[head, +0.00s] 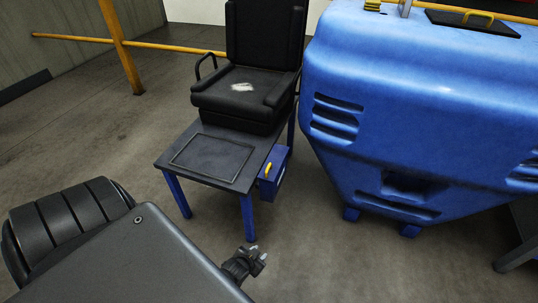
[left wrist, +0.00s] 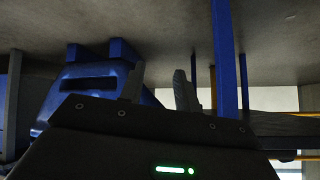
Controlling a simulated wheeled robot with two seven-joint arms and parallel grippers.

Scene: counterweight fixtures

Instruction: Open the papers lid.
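A small blue box (head: 273,176) with a yellow handle (head: 268,168) hangs at the right side of a dark table. A thin raised rectangular outline (head: 212,157) lies on the tabletop. I cannot tell for sure which of these is the papers lid; neither looks raised. My left gripper (head: 259,261) is low in front of the table, near its front right leg and apart from the box. In the left wrist view its two fingers (left wrist: 157,88) stand apart with nothing between them. My right gripper is not in view.
The table (head: 191,138) has blue legs and a black seat (head: 245,85) at its back. A large blue machine (head: 420,110) stands close on the right. A yellow rail (head: 120,45) runs behind. The floor (head: 95,140) left of the table is clear.

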